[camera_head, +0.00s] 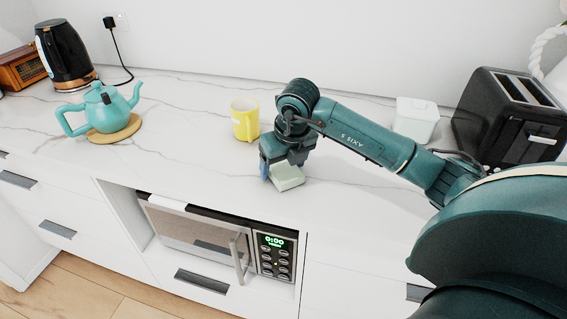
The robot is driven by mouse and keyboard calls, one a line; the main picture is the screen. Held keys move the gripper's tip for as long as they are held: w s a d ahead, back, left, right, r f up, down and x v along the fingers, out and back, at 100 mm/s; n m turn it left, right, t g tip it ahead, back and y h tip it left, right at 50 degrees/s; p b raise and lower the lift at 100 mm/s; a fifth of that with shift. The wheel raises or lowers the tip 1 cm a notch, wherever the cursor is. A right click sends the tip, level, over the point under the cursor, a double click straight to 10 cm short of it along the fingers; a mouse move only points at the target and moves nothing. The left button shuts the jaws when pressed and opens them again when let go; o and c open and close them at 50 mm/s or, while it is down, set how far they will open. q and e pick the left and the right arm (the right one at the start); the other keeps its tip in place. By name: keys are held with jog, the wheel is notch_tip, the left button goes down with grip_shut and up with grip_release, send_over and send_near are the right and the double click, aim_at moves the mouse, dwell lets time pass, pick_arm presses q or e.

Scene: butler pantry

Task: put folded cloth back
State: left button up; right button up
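A small pale green folded block (286,178), which looks like the folded cloth, is on the white marble counter near its front edge. My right gripper (278,165) points down directly over it and hides its back part. A narrow blue piece (264,171) shows at the gripper's left side; I cannot tell if it is a finger pad or something else. Whether the fingers touch or grip the block is not clear. My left gripper is not in view.
A yellow mug (244,119) stands close behind and left of the gripper. A white container (415,119) and black toaster (508,117) stand right. A teal teapot (103,108) and black kettle (65,55) stand left. The microwave (200,236) sits below the counter.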

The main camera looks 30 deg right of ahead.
aim_at(291, 177)
jog(key=shift+o, duration=0.3)
jog(key=shift+r, duration=0.2)
jog(key=v, duration=1.2)
